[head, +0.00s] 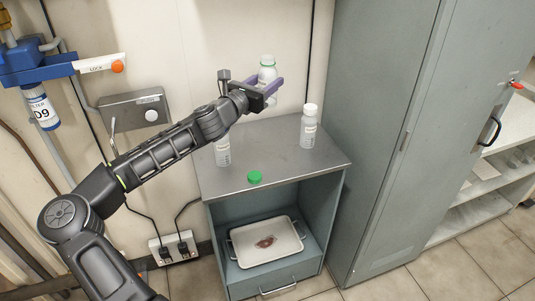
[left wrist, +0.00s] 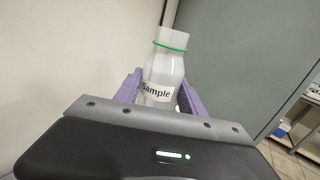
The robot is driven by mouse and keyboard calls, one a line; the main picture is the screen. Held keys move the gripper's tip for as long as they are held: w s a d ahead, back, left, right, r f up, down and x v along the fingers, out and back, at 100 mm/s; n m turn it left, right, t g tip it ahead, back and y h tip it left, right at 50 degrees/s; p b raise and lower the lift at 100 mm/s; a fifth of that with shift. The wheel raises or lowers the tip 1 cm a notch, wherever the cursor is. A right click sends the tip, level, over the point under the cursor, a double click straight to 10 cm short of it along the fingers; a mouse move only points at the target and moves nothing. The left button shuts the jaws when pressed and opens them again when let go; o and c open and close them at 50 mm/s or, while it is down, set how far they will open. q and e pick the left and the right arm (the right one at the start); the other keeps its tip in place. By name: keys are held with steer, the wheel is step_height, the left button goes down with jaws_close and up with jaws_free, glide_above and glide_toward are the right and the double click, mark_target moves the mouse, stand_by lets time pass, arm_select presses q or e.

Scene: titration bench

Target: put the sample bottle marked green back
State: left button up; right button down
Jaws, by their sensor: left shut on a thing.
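My left gripper (head: 266,92) is shut on a sample bottle (head: 267,70), held upright above the back of the grey cabinet top. In the left wrist view the bottle (left wrist: 165,72) stands between my purple fingers (left wrist: 160,97). It is white, with a green ring at its neck, a "Sample" label and no green cap on it. A green cap (head: 255,177) lies on the cabinet top (head: 285,165) near its front edge. My right gripper is in neither view.
A white-capped bottle (head: 309,126) stands at the right of the cabinet top, and another bottle (head: 222,150) stands at the left under my arm. A tray (head: 266,255) sits on the shelf below. A tall grey locker (head: 385,120) borders the right side.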

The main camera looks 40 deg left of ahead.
arm_select(q)
steer(key=shift+f, duration=0.15)
step_height(320, 180, down, 14)
steer(key=b, duration=0.1)
stand_by(0.3)
steer(key=shift+f+b, duration=0.3)
steer(key=shift+f, duration=1.65)
steer(key=o, duration=1.4)
steer(key=shift+c, duration=0.2)
steer(key=shift+s, duration=0.1)
